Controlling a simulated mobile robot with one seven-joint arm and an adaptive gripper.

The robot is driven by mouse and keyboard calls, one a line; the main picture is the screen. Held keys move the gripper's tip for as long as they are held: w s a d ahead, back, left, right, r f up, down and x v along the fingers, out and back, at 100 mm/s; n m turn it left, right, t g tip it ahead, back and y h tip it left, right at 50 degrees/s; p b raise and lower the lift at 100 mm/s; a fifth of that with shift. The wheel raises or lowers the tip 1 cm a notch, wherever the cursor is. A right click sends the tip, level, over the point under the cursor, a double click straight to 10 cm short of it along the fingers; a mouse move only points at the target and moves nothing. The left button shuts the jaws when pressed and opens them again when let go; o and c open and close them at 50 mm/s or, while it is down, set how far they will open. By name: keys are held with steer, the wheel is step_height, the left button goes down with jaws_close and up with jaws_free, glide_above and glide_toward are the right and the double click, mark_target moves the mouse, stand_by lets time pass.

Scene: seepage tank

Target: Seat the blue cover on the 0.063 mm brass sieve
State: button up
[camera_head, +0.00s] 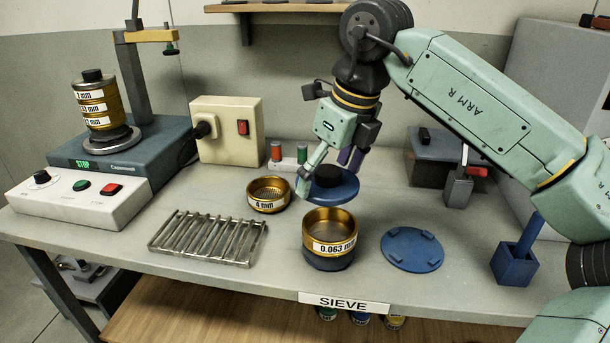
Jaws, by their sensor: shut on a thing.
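My gripper (328,174) is shut on the black knob of the blue cover (345,189). The cover is a round blue disc, held roughly level above and behind the 0.063 mm brass sieve (331,230). The cover and sieve look apart. The sieve is open at the top, its label facing the camera, and it stands upright on a blue base (328,263) on the table. Part of the cover's left side is hidden by a finger of my gripper.
A flat blue disc with raised pads (411,249) lies right of the sieve. A 4 mm brass sieve (268,195) stands behind left. A wire rack (208,238) lies left. A sieve stack (98,100) stands on the shaker (140,150). A blue holder (514,265) stands right.

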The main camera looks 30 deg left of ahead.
mark_target(341, 185)
steer(key=shift+w+d, duration=0.25)
steer(key=shift+d, duration=0.1)
steer(key=shift+f+b, duration=2.1)
steer(key=shift+f, duration=0.9)
steer(key=shift+f+b, duration=0.7)
steer(key=shift+f, duration=0.3)
steer(key=o, duration=1.1)
steer(key=shift+r, duration=0.1)
steer(key=v, duration=1.2)
